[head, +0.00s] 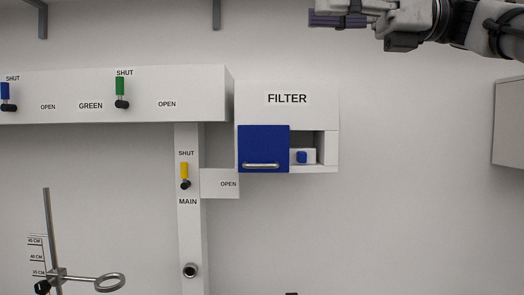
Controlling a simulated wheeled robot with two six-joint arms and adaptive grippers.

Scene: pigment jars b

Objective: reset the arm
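My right arm (461,20) comes in from the right along the top edge. My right gripper (338,17) points left, high above the FILTER cabinet and apart from it. My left gripper is not in view.
The FILTER cabinet (287,84) has a blue sliding door (263,146) beside an opening with a blue knob (302,157). Green (120,87), yellow (184,171) and blue (5,91) valve handles stand upright at SHUT. A ring stand (48,232) is lower left.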

